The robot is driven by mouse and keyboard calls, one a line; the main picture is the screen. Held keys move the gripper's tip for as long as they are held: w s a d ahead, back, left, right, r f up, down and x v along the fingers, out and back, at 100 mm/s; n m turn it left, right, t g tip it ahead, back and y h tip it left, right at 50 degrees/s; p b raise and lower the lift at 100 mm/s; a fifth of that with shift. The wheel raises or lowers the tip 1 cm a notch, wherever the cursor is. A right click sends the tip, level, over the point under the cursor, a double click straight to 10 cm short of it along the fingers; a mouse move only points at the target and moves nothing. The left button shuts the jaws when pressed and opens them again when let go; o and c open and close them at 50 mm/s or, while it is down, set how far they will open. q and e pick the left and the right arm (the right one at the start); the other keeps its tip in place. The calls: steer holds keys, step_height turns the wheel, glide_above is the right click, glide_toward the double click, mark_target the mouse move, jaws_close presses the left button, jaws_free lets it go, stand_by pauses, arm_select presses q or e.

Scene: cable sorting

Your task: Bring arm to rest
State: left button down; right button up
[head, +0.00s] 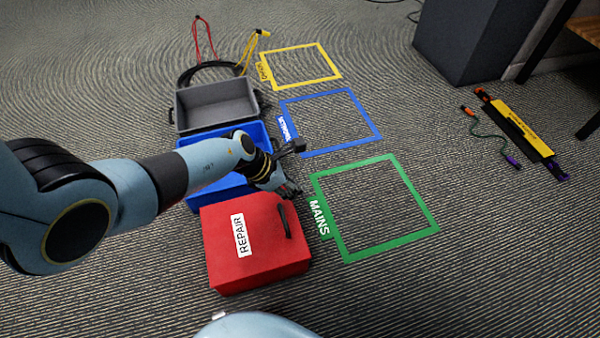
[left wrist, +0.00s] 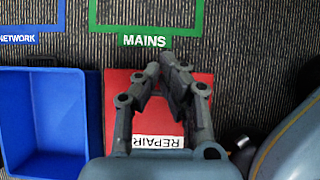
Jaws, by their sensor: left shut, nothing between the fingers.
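My left arm reaches in from the left in the head view. Its gripper (head: 291,190) is above the far edge of the red REPAIR box (head: 265,262), near the blue bin. In the left wrist view the gripper (left wrist: 162,62) is shut and empty, with its fingertips together over the far edge of the red REPAIR box (left wrist: 118,90), close to the MAINS label. The red box is closed, with a dark handle on its lid. My right gripper is in neither view.
The blue bin (head: 219,202) is partly hidden behind my left arm; a grey bin (head: 215,105) stands beyond it. Green MAINS (head: 345,247), blue (head: 370,130) and yellow (head: 325,62) floor frames are empty. Cables lie behind the grey bin. A yellow-black strip (head: 530,130) lies at right.

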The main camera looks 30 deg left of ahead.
arm_select(q)
steer(key=s+d+f+n+p, duration=0.1)
steer(key=s+d+f+n, duration=0.15)
steer(key=s, duration=0.95)
steer(key=s+a+r+n+y, duration=0.15)
steer(key=s+a+n, duration=0.4)
steer(key=n, duration=0.55)
steer(key=s+a+f+n+g+y, duration=0.1)
steer(key=s+a+n+y, duration=0.25)
steer(key=s+n, duration=0.6)
steer(key=s+a+r+n+y, duration=0.1)
steer(key=s+a+n+y, duration=0.3)
steer(key=n, duration=1)
steer(key=s+d+r+n+g+h+p, duration=0.1)
steer(key=s+n+h+p, duration=0.1)
steer(key=s+p, duration=0.5)
steer(key=s+d+r+n+g+h+p, duration=0.1)
steer(key=s+r+n+g+p, duration=0.1)
steer(key=s+n+p, duration=0.3)
steer(key=s+p, duration=0.2)
steer(key=s, duration=0.1)
steer(key=shift+s+h, duration=0.15)
steer(key=shift+h, duration=0.25)
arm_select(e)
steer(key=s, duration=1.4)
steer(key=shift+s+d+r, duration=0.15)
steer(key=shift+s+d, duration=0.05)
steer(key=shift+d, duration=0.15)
